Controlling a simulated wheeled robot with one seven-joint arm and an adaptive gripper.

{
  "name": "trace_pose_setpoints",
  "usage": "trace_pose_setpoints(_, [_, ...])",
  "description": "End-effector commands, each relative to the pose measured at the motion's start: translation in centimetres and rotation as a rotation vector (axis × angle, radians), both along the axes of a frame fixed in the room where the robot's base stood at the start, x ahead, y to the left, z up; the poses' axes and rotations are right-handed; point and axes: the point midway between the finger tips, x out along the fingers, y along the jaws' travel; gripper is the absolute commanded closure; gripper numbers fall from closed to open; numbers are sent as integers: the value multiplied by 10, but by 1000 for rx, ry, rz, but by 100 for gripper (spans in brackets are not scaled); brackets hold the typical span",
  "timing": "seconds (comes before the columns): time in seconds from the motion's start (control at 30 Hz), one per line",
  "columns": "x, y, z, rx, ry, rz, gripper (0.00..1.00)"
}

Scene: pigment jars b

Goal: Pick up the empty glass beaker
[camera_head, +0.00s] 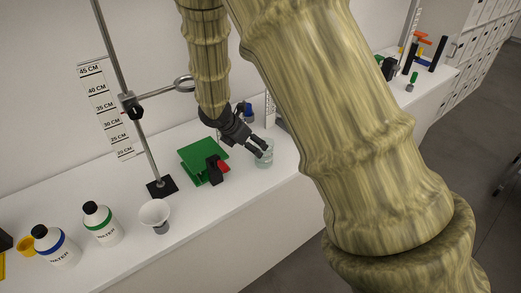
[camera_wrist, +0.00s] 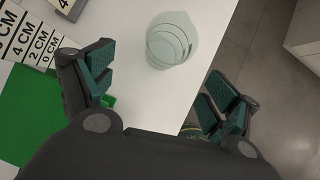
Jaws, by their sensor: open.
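The empty glass beaker (camera_head: 265,158) stands on the white bench near its front edge in the head view. In the wrist view the clear beaker (camera_wrist: 170,42) is at the top middle, ahead of the fingers and a little nearer the middle of the gap between them. My gripper (camera_head: 262,148) is close beside and above the beaker, partly in front of it in the head view. In the wrist view my gripper (camera_wrist: 158,88) has its teal-padded fingers spread wide with nothing between them.
A green block structure (camera_head: 203,155) with red and black parts stands left of the beaker. A ring stand (camera_head: 162,187), a white funnel (camera_head: 155,214) and two water bottles (camera_head: 101,224) are farther left. A blue-topped item (camera_head: 248,112) is behind. The bench edge (camera_wrist: 213,68) lies close to the beaker.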

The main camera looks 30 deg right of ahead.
Motion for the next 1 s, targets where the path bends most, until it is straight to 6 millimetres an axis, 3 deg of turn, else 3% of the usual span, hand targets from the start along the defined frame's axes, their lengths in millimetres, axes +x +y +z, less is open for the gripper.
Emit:
trace_pose_setpoints(0.3, [-3,-33,-29,-1,3,-22,12])
trace_pose_setpoints(1.0, [7,-63,-65,0,3,-20,12])
